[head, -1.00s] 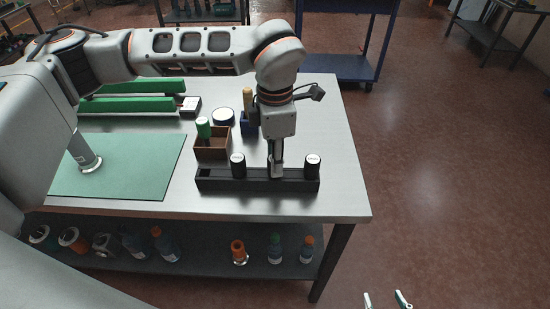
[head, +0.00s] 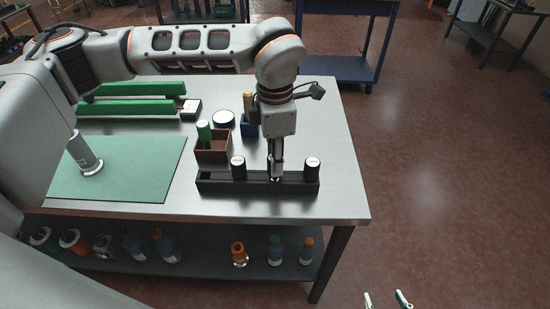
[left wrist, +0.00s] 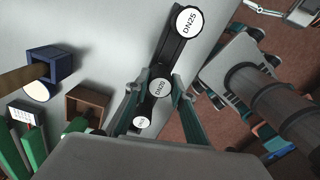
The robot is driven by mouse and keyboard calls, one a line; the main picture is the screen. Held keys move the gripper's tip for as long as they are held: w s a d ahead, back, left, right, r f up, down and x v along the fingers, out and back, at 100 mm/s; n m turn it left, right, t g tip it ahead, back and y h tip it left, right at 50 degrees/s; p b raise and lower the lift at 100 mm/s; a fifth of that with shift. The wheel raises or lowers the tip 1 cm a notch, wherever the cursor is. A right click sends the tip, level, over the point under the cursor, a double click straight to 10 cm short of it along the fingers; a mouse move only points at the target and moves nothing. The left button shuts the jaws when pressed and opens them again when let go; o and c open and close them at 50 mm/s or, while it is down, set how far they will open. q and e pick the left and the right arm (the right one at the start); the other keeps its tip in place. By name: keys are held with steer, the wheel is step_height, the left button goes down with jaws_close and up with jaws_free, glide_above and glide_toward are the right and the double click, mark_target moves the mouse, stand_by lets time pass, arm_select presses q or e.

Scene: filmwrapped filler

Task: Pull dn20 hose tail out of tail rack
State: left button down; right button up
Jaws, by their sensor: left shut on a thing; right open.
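The black tail rack (head: 210,186) lies along the front of the steel table, with a white-capped tail standing near each end. The dn20 hose tail (left wrist: 159,87), with its white "DN20" cap, is in the middle of the row in the left wrist view. The DN25 tail (left wrist: 187,20) and a smaller-capped tail (left wrist: 142,122) are on either side of it. My left gripper (head: 276,172) points down over the rack's middle and is shut on the dn20 tail. The tail's lower end is hidden. My right gripper (head: 385,300) is open and empty at the bottom edge, off the table.
Behind the rack are a brown box (head: 212,153) with a green-handled tool and a blue holder (head: 249,126) with a wooden-handled one. A green mat (head: 130,165) carries a grey cylinder (head: 84,152). Bottles stand on the lower shelf. The table right of the rack is clear.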

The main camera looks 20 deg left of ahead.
arm_select(q)
steer(key=shift+r, duration=0.4)
steer(key=shift+r, duration=0.15)
steer(key=shift+r+p, duration=1.3)
steer(key=shift+r, duration=0.55)
steer(key=shift+r+p, duration=1.05)
steer(key=shift+r, duration=1.35)
